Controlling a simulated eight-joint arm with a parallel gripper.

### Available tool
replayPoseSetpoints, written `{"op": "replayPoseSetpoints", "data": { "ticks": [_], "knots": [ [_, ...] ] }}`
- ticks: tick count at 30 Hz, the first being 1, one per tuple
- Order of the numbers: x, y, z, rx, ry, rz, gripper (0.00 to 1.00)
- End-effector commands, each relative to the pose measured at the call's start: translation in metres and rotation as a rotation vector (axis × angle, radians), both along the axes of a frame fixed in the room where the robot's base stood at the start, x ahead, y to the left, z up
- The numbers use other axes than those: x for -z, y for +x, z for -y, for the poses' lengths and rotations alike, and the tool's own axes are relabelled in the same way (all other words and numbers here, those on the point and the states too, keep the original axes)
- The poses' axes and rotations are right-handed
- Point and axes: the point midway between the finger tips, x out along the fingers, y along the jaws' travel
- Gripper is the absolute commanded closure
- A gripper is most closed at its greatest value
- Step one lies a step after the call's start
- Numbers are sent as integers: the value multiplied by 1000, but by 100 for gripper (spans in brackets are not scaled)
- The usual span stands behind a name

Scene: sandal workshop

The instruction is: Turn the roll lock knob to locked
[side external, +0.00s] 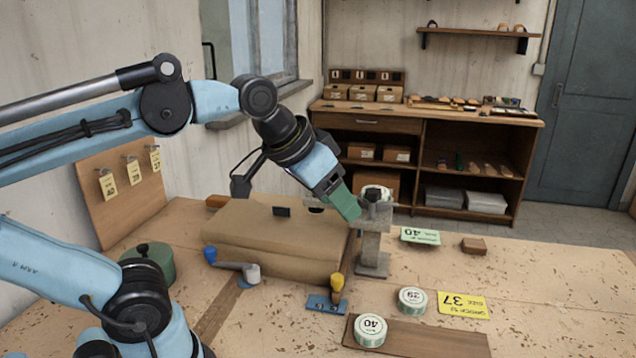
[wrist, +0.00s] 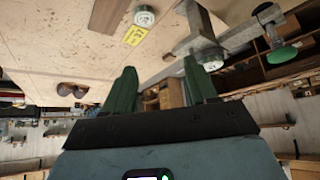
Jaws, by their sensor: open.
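I cannot tell for certain which part is the roll lock knob. A yellow knob (side external: 337,284) stands upright on a small blue plate (side external: 327,304) in front of the brown bulky roll or bundle (side external: 275,238). A crank with a blue knob (side external: 210,254) lies to its left, at the bundle's front. My gripper (side external: 343,203) has green fingers and hangs above the bundle's right end, close to a grey metal stand (side external: 372,245). In the wrist view my gripper (wrist: 161,84) shows two fingers apart with nothing between them. The grey stand (wrist: 200,44) is beyond the right finger there.
A yellow card marked 37 (side external: 463,305) and a green card (side external: 420,236) lie to the right. A green pot (side external: 148,262) stands at left. The table's right side is mostly clear.

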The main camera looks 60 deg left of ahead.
Motion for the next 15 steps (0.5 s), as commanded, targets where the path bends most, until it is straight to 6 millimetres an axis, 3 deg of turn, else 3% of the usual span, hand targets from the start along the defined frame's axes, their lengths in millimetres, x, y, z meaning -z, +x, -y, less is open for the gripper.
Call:
{"op": "replayPoseSetpoints", "data": {
  "ticks": [15],
  "knots": [
    [24,33,-15,474,622,-244,43]
  ]
}}
